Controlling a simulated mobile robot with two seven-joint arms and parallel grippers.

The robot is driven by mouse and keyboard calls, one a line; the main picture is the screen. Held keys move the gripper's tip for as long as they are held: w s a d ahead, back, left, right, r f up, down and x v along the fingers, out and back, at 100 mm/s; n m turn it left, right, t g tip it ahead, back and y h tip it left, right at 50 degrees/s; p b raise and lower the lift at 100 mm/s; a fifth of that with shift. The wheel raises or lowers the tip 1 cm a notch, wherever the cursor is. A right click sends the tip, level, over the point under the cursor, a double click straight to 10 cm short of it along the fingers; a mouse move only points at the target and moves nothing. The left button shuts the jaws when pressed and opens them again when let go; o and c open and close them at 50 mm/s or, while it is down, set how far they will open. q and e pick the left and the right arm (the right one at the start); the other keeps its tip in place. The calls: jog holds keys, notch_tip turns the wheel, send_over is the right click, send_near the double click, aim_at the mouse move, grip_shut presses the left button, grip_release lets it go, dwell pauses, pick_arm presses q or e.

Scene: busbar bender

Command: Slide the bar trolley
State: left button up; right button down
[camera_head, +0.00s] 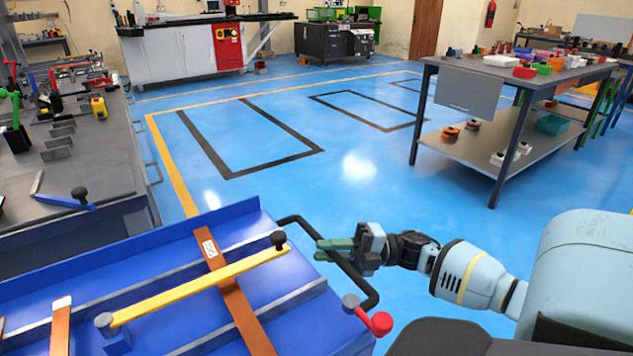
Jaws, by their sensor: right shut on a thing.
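The blue bar trolley (168,268) fills the lower left of the head view, its near part cut off by the frame. A black bent handle (367,280) stands out from its right end. My right gripper (335,246) comes in from the right and is shut on this handle near its upper part. Copper bars (232,297) lie across the trolley top, one with a white label. A yellow arm (200,287) with a black knob crosses above them. A red knob (380,323) is at the trolley's near right corner. My left gripper is not in the view.
A grey workbench (75,175) with tools stands close on the left, beyond the trolley. A shelved table (500,150) with parts stands at the right. Open blue floor (290,200) with black outlined rectangles lies between. Machines (190,48) line the back wall.

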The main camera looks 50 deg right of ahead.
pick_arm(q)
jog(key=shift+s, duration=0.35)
pick_arm(e)
jog(key=shift+d, duration=0.15)
jog(key=c, duration=1.4)
grip_release()
jog(key=shift+o, duration=0.2)
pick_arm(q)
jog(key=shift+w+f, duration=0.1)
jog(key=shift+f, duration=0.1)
pick_arm(e)
jog(key=v, duration=0.8)
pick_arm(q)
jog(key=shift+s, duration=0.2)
